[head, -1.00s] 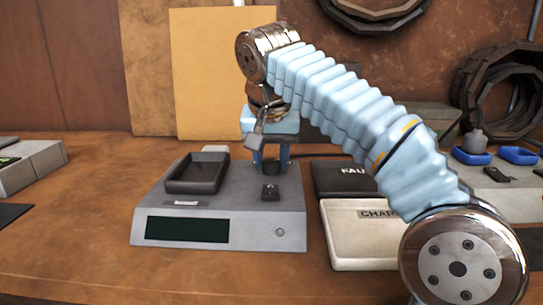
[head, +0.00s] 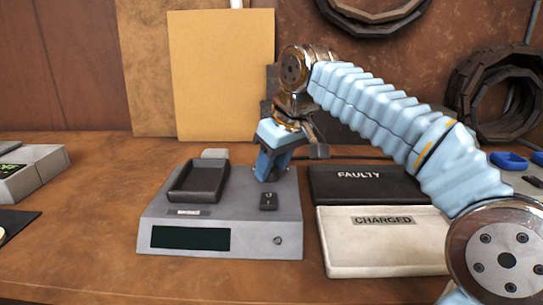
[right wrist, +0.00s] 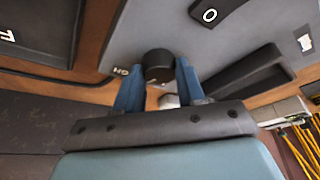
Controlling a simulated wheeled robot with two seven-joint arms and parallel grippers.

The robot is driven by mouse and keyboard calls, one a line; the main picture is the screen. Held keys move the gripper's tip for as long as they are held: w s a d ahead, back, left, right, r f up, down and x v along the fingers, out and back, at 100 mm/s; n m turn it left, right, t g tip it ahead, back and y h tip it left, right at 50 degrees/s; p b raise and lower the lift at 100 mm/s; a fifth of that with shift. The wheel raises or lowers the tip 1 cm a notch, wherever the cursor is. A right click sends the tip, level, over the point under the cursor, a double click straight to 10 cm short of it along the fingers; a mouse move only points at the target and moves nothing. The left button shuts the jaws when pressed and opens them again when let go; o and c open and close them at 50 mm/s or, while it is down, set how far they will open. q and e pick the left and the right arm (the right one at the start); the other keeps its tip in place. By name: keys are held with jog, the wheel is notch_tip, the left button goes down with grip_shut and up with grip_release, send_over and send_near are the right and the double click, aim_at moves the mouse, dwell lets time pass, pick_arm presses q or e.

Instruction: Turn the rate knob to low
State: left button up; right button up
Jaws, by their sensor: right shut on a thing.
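The rate knob (right wrist: 158,66) is a dark round knob on the grey charger unit (head: 220,216). In the right wrist view it sits between the two blue fingers of my right gripper (right wrist: 158,84), which is shut on it. A small, partly legible label (right wrist: 121,71) lies beside the knob. In the head view my right gripper (head: 270,172) reaches down, tilted, at the back right of the unit, and its fingers hide the knob. The knob's pointer and exact setting cannot be read. My left gripper is not in view.
The unit carries a dark tray (head: 198,181), a small black switch (head: 268,201) and a dark green display (head: 190,238). To its right lie a black FAULTY tray (head: 359,186) and a pale CHARGED tray (head: 380,245). Boards lean on the back wall. The front table strip is clear.

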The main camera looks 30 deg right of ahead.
jog(key=shift+d+n+y+p, duration=0.1)
jog(key=shift+n+y+p, duration=0.5)
jog(key=shift+n, duration=1.6)
jog(key=shift+g+y, duration=0.3)
jog(key=o, duration=1)
jog(key=shift+o, duration=0.2)
jog(key=v, duration=1.2)
